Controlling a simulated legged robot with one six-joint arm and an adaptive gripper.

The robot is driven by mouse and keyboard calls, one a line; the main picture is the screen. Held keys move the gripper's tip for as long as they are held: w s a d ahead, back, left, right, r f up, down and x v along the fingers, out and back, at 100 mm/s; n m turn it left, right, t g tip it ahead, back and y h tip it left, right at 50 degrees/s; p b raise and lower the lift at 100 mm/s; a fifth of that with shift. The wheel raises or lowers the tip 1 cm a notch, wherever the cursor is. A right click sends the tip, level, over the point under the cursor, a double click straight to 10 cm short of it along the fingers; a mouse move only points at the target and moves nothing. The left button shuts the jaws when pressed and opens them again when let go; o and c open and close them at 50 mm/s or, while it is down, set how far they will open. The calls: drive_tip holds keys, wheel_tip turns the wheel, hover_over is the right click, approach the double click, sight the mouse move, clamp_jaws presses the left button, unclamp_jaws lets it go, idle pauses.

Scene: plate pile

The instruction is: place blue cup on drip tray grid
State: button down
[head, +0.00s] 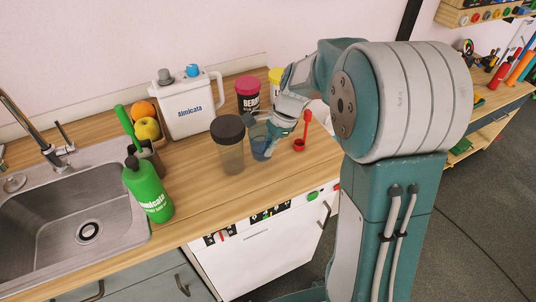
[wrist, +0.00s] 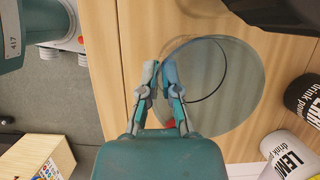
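The blue cup (head: 261,141) is clear and bluish and stands upright on the wooden counter, right of a dark-lidded jar. In the wrist view the cup (wrist: 228,98) shows from above as a large see-through round. My gripper (head: 264,122) reaches down to the cup's rim from the right. In the wrist view my gripper's fingertips (wrist: 160,75) are close together at the cup's left edge, one finger outside and one seen bluish through the wall. They look shut on the cup wall. I cannot make out a drip tray grid in either view.
The dark-lidded jar (head: 230,142) stands close left of the cup. A red scoop (head: 301,138) is right of it. Tubs with pink (head: 248,92) and yellow lids stand behind. A white jug (head: 188,104), green bottle (head: 148,190) and sink (head: 75,215) are left. The counter front is clear.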

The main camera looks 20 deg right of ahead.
wheel_tip(320, 180, down, 3)
drive_tip(key=c, duration=0.8)
unclamp_jaws()
